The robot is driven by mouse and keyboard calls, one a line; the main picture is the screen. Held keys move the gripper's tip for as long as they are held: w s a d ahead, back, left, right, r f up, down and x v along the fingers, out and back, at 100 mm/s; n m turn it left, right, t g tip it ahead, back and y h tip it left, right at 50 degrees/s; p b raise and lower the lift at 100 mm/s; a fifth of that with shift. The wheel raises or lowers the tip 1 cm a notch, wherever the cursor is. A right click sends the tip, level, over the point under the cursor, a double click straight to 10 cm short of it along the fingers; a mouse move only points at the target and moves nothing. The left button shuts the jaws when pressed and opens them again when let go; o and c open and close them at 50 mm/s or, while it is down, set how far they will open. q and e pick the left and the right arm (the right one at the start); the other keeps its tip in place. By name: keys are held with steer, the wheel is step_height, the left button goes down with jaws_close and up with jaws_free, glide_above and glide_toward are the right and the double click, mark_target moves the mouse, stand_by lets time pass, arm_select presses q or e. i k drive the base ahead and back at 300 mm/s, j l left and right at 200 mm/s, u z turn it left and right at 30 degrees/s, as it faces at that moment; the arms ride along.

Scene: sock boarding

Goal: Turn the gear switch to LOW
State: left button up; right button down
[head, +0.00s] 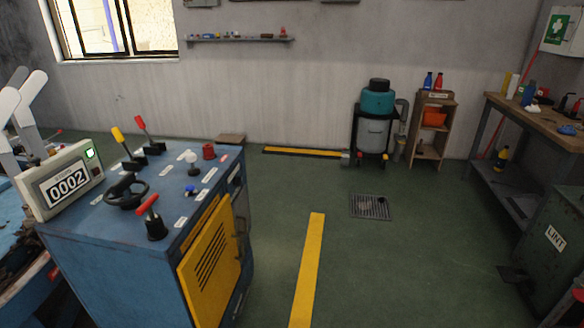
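A blue machine cabinet (115,265) stands at the left with a control panel on its top. The panel has a yellow-handled lever (118,135), a red-handled lever (141,124), a black handwheel (126,192), a red-handled switch on a black base (150,208), a white knob (191,158), a small blue-topped knob (190,190) and a red button (208,151). White labels lie beside the controls, but their text is too small to read, so I cannot tell which is the gear switch or its setting. Neither gripper shows.
A counter box (62,180) reading 0002 with a green light sits at the panel's left edge. Pale boards (24,100) stand behind it. The green floor right of the cabinet is open, with a yellow stripe (309,265) and a drain grate (370,206). A workbench (500,103) stands far right.

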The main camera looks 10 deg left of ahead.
mark_target(236, 181)
steer(key=i+l, duration=0.1)
steer(key=i, duration=0.6)
steer(key=i+l, duration=0.1)
steer(key=i, duration=0.65)
steer(key=i+u, duration=0.4)
steer(key=i+l+u, duration=0.15)
steer(key=u, duration=0.25)
steer(key=i+l+u, duration=0.2)
steer(key=u, duration=0.2)
steer(key=i+l+u, duration=0.2)
steer(key=l+u, duration=0.15)
